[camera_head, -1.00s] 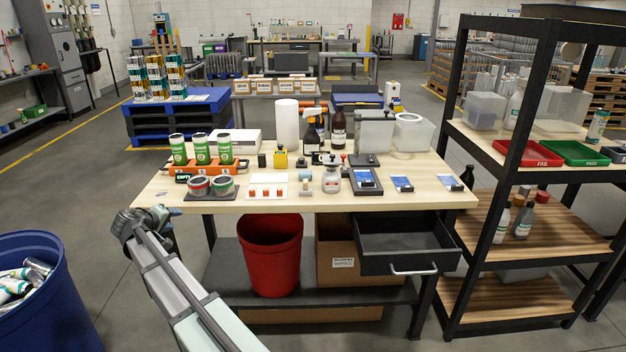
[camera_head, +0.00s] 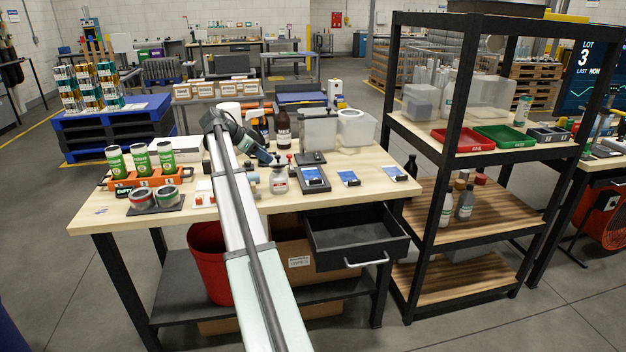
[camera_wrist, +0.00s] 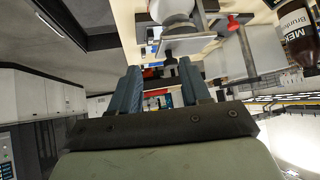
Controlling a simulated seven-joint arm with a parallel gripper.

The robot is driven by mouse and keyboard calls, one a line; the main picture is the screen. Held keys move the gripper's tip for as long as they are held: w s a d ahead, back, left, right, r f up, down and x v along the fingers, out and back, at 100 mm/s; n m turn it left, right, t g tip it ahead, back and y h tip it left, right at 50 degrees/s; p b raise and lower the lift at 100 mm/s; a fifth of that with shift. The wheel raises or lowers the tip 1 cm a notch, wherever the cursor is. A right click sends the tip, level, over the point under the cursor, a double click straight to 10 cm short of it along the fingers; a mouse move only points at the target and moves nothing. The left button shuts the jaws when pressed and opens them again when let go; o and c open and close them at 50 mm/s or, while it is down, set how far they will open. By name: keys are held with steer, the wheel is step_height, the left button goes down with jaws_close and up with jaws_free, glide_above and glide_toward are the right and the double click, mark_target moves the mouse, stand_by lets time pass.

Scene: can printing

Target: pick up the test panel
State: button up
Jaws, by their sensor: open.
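Two small flat blue-and-white panels, one left (camera_head: 348,178) and one right (camera_head: 392,173), lie on the right part of the light wood table. A similar blue-and-white piece (camera_head: 313,177) lies in a dark holder left of them. I cannot tell which is the test panel. My gripper (camera_head: 272,159) is above the table, left of the holder and near a white-grey bottle with a red top (camera_head: 280,180). In the wrist view my gripper (camera_wrist: 160,90) is open with nothing held between its fingers. My arm hides part of the table's middle.
A brown bottle (camera_head: 283,130) and clear containers (camera_head: 318,128) stand behind. Green-labelled cans (camera_head: 141,160) stand in an orange rack at left. An open drawer (camera_head: 352,235) juts out below the tabletop. A black shelf unit (camera_head: 440,130) stands at right.

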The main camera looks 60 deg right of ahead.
steer(key=s+d+r+m+y, duration=0.25)
steer(key=s+d+m, duration=0.25)
steer(key=s+d, duration=0.3)
steer(key=n+t+y, duration=0.2)
steer(key=t+y, duration=0.2)
steer(key=y, duration=0.2)
glide_above(314, 179)
steer(key=f, duration=0.8)
steer(key=shift+s+f, duration=0.2)
steer(key=shift+f, duration=0.2)
steer(key=shift+w+f, duration=0.2)
steer(key=shift+f, duration=2.95)
steer(key=shift+d, duration=0.1)
jaws_close()
